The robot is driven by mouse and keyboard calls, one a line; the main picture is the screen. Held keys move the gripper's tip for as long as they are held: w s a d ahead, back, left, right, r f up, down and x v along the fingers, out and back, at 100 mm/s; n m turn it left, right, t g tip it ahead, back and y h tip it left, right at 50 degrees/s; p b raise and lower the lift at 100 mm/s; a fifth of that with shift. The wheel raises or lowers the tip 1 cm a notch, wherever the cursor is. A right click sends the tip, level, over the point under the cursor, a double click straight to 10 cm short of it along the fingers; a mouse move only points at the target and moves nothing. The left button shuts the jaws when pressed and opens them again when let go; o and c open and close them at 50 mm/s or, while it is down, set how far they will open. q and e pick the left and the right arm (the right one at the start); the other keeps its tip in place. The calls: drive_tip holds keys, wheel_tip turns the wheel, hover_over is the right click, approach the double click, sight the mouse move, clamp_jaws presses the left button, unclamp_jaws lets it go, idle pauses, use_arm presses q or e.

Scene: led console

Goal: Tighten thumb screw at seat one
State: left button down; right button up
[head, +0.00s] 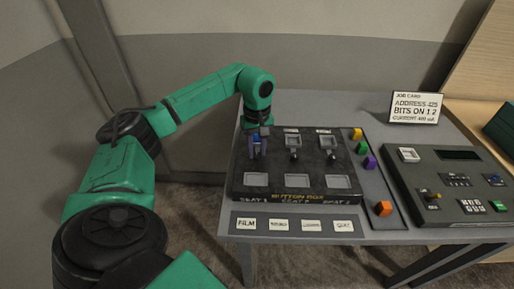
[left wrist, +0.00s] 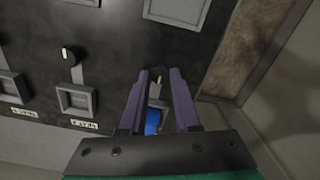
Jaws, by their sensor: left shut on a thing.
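The dark button box (head: 240,185) lies on the grey table with three seats side by side. My left gripper (head: 256,153) reaches down over seat one at the left. In the left wrist view, its purple fingers (left wrist: 158,76) are shut on the small thumb screw (left wrist: 158,82), whose tip shows between the fingertips. A blue button (left wrist: 153,121) shows between the fingers, at the seat's small window; whether it sits flush cannot be told. The thumb screws of seat two (head: 294,155) and seat three (head: 330,155) stand free. My right gripper is not in view.
A narrow tray (head: 378,185) right of the box holds yellow, green, purple and orange buttons. Further right is a grey console (head: 440,170) with switches. A job card (head: 415,107) stands behind it. A label strip (head: 260,225) lies in front.

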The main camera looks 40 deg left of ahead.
use_arm(q)
drive_tip(key=shift+w+a+r+m, duration=0.1)
drive_tip(key=shift+r+m, duration=0.15)
drive_tip(key=shift+m, duration=0.25)
drive_tip(key=c, duration=0.7)
unclamp_jaws()
drive_tip(key=shift+o, duration=0.5)
drive_tip(key=shift+f, duration=0.1)
wheel_tip(320, 180, up, 9)
drive_tip(key=b, duration=0.1)
wheel_tip(320, 180, up, 6)
drive_tip(key=p, duration=0.3)
hover_over(257, 154)
drive_tip(key=shift+f, duration=0.2)
